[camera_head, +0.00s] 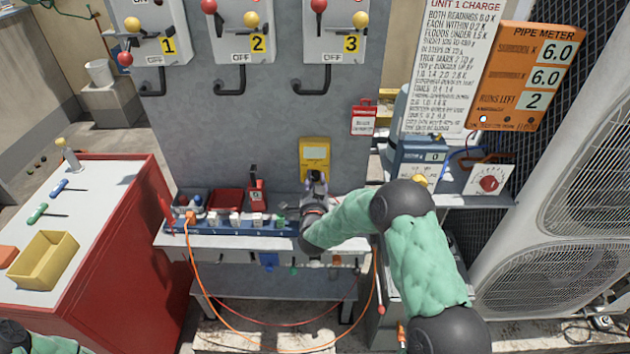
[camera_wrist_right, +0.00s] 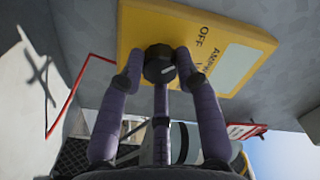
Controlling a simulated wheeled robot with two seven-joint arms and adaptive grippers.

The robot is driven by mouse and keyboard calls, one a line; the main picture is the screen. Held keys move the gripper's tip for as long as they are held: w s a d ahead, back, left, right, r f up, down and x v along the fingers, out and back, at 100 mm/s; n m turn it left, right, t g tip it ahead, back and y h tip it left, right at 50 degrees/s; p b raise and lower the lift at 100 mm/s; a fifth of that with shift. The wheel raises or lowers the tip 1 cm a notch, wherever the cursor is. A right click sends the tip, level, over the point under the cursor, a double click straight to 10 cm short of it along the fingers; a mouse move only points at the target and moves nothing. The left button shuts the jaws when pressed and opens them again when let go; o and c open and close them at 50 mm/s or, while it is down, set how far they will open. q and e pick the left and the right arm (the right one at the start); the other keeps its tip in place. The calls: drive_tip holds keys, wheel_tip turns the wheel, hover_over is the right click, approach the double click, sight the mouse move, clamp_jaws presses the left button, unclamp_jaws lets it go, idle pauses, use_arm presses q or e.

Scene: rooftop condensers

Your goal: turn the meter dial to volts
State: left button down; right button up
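The yellow meter (camera_head: 314,152) hangs upright on the grey panel, with a pale display in its upper part. In the right wrist view the meter (camera_wrist_right: 150,25) fills the top; its black round dial (camera_wrist_right: 159,64) has a white mark pointing toward the picture's right. "OFF" and part of "AMPS" are readable; a finger hides other lettering. My right gripper (camera_head: 316,180) is at the meter's lower part. In the wrist view its purple fingers (camera_wrist_right: 160,68) surround the dial and appear closed against its sides. My left gripper is out of view.
A blue rack (camera_head: 235,229) with small parts is on the shelf below. Three switch boxes with levers, one being box 2 (camera_head: 246,32), are above. A red cabinet (camera_head: 100,215) stands left; a condenser unit (camera_head: 560,200) stands right. Orange cable (camera_head: 205,290) loops below the shelf.

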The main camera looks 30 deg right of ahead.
drive_tip(key=shift+r, duration=0.1)
clamp_jaws()
drive_tip(key=m+b, duration=0.5)
drive_tip(key=b, duration=0.1)
drive_tip(key=shift+d, duration=0.1)
drive_tip(key=shift+m+b, duration=0.8)
drive_tip(key=shift+m, duration=0.4)
drive_tip(key=shift+d+m, duration=0.1)
drive_tip(key=shift+m, duration=0.7)
drive_tip(key=o, duration=1.1)
unclamp_jaws()
drive_tip(key=shift+d, duration=0.1)
